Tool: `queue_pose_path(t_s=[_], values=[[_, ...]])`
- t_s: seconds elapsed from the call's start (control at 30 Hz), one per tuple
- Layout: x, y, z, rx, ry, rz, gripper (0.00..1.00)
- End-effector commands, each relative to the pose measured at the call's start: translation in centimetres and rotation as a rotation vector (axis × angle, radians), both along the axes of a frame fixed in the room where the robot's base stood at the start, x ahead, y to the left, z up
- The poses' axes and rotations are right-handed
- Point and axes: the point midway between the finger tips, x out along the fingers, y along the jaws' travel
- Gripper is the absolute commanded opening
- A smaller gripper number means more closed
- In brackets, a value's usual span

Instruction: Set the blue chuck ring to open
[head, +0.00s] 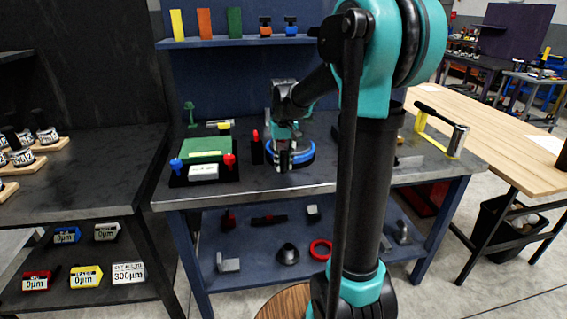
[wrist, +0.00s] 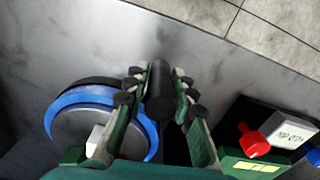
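The blue chuck ring (head: 306,157) sits on the workbench, partly hidden behind my gripper (head: 285,163) in the head view. In the wrist view the blue ring (wrist: 72,98) circles a grey disc at the lower left, with a pale block over it. My gripper (wrist: 158,76) points down beside the ring there, its fingers apart. A dark upright cylinder (wrist: 160,95) shows between the fingers; I cannot tell whether they touch it. The ring lies to the left of the fingers and is not between them. Its setting cannot be read.
A control box with a green top (head: 206,148) and red and blue knobs stands left of the ring. A small black block (head: 256,152) with a red top stands between them. Some bench front is clear.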

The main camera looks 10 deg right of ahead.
Motion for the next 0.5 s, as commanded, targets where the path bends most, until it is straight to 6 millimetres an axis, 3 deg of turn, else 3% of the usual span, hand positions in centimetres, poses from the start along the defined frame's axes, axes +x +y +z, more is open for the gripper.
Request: queue_pose_path(t_s=[0.03,0.17,0.5], values=[[0.00,0.00,0.01,0.000,0.000,0.000,0.15],[0.00,0.00,0.01,0.000,0.000,0.000,0.00],[-0.02,-0.04,0.02,0.000,0.000,0.002,0.00]])
